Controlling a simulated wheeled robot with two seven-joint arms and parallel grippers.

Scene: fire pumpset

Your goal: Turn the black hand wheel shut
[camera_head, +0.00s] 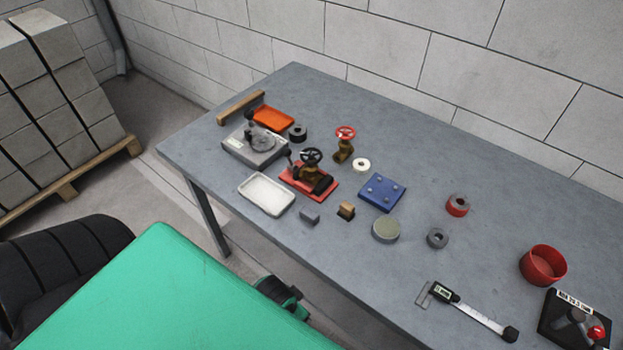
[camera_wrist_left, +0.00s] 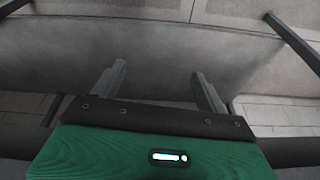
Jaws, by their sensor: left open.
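The black hand wheel (camera_head: 311,156) sits on top of a brass valve (camera_head: 306,174) on a red base plate (camera_head: 328,190), toward the far left part of the grey table. A black cylindrical part lies at the valve's right side. My left gripper (camera_wrist_left: 158,70) shows in the left wrist view with its two fingers wide apart and nothing between them. The black wheel is not in that view, and the gripper is not touching it. My right gripper is not in view.
A smaller brass valve with a red wheel (camera_head: 345,132) stands just behind. A grey scale-like device (camera_head: 255,146), an orange tray (camera_head: 274,117), a white tray (camera_head: 266,194) and a blue plate (camera_head: 381,192) surround it. A caliper (camera_head: 470,314) and red bowl (camera_head: 543,265) lie right.

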